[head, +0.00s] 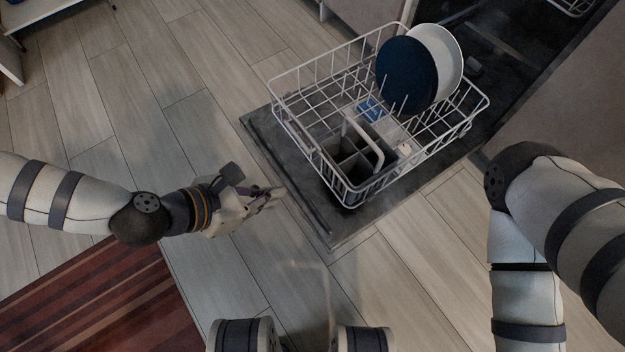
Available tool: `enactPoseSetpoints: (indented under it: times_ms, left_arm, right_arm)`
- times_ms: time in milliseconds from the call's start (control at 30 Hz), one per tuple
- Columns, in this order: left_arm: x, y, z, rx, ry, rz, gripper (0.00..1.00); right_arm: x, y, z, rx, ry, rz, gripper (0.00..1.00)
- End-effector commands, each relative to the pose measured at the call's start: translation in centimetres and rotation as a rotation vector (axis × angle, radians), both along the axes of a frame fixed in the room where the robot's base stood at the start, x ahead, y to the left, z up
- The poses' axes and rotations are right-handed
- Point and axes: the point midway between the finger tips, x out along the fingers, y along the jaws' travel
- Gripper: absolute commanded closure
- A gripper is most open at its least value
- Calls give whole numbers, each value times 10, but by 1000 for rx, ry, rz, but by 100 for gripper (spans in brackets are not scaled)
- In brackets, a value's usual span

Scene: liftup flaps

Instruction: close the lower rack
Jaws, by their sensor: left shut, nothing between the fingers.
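The lower rack (297,125) is a white wire basket, pulled out over the dark open dishwasher door (318,217). It holds a dark blue plate (405,75) and a white plate (447,60) standing upright, and a cutlery basket (351,165) with a pale handle near its front corner. My left gripper (277,193) is shut and empty, just left of the door's near edge and apart from the rack. My right arm (540,230) is at the right, and its gripper is not in view.
The dishwasher's dark opening (500,50) is at the upper right, with a grey panel (560,100) beside it. A red striped rug (100,300) lies at the lower left. The wooden floor (150,80) is clear left of the door.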

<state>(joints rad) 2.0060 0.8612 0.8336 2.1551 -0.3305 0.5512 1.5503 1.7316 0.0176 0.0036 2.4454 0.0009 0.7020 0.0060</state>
Motion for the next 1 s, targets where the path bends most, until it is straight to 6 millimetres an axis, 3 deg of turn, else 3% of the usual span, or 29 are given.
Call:
enactPoseSetpoints:
  times_ms: [433,700,1000]
  left_arm:
    - [37,-57,-65,1,2,-8,100]
    - [59,-86,-62,2,-1,-8,100]
    - [62,-89,-61,2,-1,-6,100]
  right_arm:
    - [-13,0,-25,4,58,5,60]
    - [-15,0,-27,4,68,7,60]
    - [-15,0,-27,5,69,7,60]
